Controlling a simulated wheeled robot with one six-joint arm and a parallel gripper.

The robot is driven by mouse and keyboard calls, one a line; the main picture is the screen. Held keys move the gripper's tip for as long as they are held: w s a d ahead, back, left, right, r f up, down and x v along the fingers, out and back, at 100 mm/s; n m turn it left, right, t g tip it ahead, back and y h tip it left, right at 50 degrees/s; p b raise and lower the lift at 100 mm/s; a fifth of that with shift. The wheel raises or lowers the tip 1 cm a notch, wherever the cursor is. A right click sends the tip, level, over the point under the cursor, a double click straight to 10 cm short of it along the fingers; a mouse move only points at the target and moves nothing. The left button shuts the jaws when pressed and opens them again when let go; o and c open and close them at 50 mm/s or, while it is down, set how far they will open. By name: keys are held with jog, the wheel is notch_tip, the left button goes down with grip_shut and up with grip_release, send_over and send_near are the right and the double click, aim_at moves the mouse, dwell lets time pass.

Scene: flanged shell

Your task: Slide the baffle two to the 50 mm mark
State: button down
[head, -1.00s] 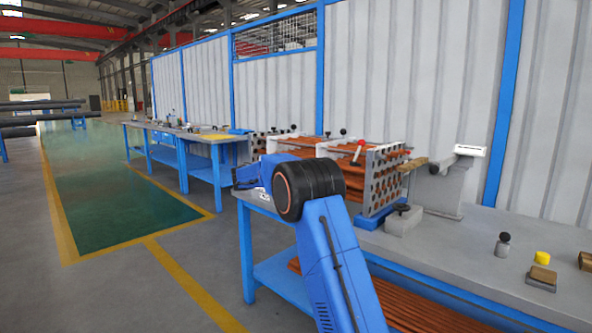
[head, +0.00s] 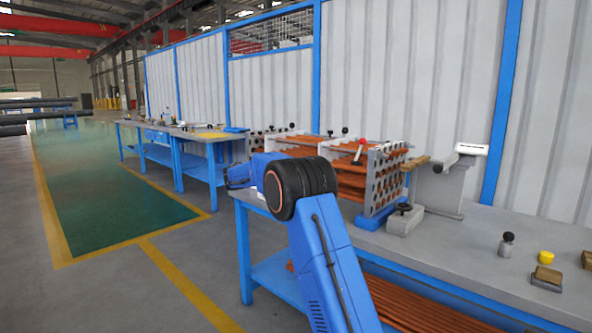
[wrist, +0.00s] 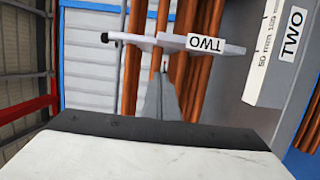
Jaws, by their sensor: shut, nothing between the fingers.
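Baffle two (wrist: 152,42) is a thin grey plate around copper-coloured tubes in the wrist view. Its white TWO label appears upside down, and a black knob sticks out at its left end. My gripper (wrist: 163,72) is a narrow grey pair of fingers, shut and empty, with its tip just below the plate in the picture; I cannot tell whether they touch. A pale scale (wrist: 268,60) marked 50 mm and 100, with another TWO label, is at the right. In the head view the tube bundle (head: 352,187) stands on the bench, partly behind my arm.
A perforated grey end plate (head: 385,180) on a blue foot closes the bundle's right end. A grey clamp block (head: 404,219) stands in front of it. A small weight (head: 506,245) and a yellow piece (head: 546,257) lie to the right on the grey bench (head: 455,240). Floor at left is clear.

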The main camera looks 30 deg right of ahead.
jog(key=s+a, duration=0.1)
jog(key=a, duration=0.8)
jog(key=shift+s+r, duration=0.15)
jog(key=shift+s, duration=0.05)
jog(key=s+f+y, duration=0.3)
jog(key=s+y, duration=0.6)
jog(key=s, duration=2.2)
jog(key=s+a+f+t+y, duration=0.1)
jog(key=s+a+f+y, duration=0.2)
jog(key=s, duration=0.7)
jog(key=s+a+f+t+y, duration=0.1)
jog(key=s+a+f+y, duration=0.2)
jog(key=s+a+f, duration=0.4)
jog(key=s+a+f+m+t+y, duration=0.1)
jog(key=s+a+f+y, duration=0.2)
jog(key=s, duration=1)
notch_tip(320, 180, down, 3)
jog(key=shift+s+a+f, duration=0.1)
jog(key=shift+s+a, duration=0.25)
jog(key=shift+a, duration=0.85)
jog(key=shift+w, duration=0.1)
